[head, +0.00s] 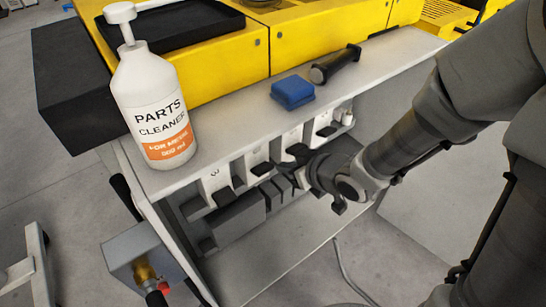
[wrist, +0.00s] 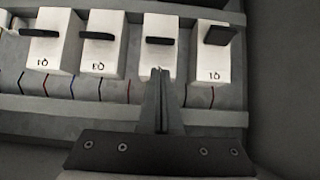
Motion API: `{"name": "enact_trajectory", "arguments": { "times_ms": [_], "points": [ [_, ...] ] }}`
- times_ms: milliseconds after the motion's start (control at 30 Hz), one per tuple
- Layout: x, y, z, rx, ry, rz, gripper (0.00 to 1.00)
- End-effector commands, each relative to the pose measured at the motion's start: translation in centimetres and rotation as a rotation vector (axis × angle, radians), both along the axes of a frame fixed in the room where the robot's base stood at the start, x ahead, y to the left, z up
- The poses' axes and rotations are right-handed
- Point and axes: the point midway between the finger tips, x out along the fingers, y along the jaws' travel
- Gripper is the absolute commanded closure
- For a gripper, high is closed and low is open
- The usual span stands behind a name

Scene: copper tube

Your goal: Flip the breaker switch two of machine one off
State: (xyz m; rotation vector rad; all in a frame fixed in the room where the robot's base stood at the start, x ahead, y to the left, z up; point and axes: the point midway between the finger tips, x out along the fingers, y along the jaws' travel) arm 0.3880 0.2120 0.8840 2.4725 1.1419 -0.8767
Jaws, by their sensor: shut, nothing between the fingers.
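A row of white breakers with black levers is in the wrist view. My gripper (wrist: 160,75) is shut and empty, its fingertips at the lower front of the breaker second from the right (wrist: 159,57), below its black lever (wrist: 160,41). The fingertips hide most of that breaker's label. I cannot tell whether they touch it. The rightmost breaker's lever (wrist: 219,35) looks tilted differently from the others. In the head view my gripper (head: 300,172) reaches the row from the right. The leftmost breaker there (head: 214,180) appears marked 3. The other labels are hard to read.
The breakers sit in an open bay under a grey shelf (head: 225,146). On the shelf stand a parts cleaner bottle (head: 150,95), a blue block (head: 292,92) and a black cylindrical tool (head: 335,64). A grey box with a brass fitting (head: 143,270) is at lower left.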

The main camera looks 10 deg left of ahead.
Motion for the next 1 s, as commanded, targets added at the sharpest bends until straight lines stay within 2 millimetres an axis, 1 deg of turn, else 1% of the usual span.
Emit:
{"name": "enact_trajectory", "arguments": {
  "times_ms": [267,367,467,800,1000],
  "points": [
    [0.0,0.0,0.0,0.000,0.000,0.000,1.00],
    [0.2,0.2,-0.4,0.001,0.001,-0.001,1.00],
    [0.7,0.9,-1.3,0.000,0.000,0.002,1.00],
    [3.7,4.5,-5.1,0.001,0.001,0.002,1.00],
    [4.9,5.7,-6.2,0.001,0.001,-0.001,1.00]
  ]
}}
